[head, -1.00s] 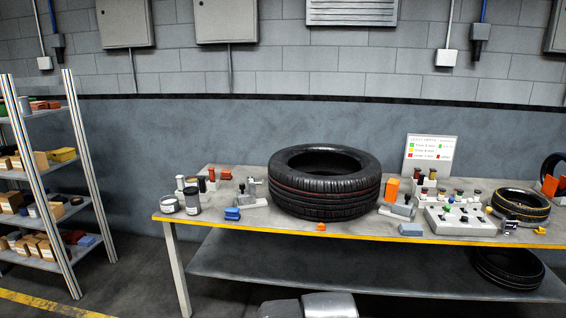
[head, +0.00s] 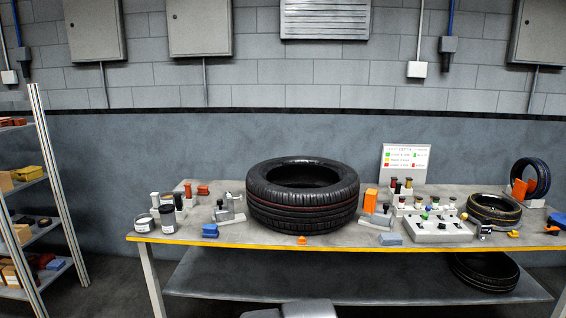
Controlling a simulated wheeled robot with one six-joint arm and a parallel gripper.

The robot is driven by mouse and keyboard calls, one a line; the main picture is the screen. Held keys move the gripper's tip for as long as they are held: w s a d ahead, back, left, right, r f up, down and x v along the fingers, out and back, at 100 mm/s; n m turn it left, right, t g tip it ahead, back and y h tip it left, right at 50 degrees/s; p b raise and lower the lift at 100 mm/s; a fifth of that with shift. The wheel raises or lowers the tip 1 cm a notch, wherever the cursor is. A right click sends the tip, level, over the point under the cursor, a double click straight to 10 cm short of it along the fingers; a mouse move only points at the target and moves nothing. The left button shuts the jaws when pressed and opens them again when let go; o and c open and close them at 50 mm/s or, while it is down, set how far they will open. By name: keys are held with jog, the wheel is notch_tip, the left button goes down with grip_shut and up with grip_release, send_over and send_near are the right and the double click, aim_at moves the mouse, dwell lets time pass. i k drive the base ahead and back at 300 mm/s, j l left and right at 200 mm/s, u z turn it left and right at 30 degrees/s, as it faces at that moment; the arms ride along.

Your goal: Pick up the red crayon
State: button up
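I cannot pick out the red crayon for certain, as the small parts are too small to tell. Small coloured upright pieces, some dark red (head: 408,185), stand in a pale holder (head: 400,208) right of the big tyre. My gripper is not in view; only a grey part of my own body shows at the bottom edge.
A big black tyre (head: 302,212) fills the bench's middle. Two pots (head: 168,218), blue blocks (head: 210,230) and a grey metal tool (head: 228,210) stand left of it. Smaller tyres (head: 494,210) stand at the right. A shelf rack (head: 55,200) stands far left.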

aim_at(402, 199)
jog(key=z, duration=1.05)
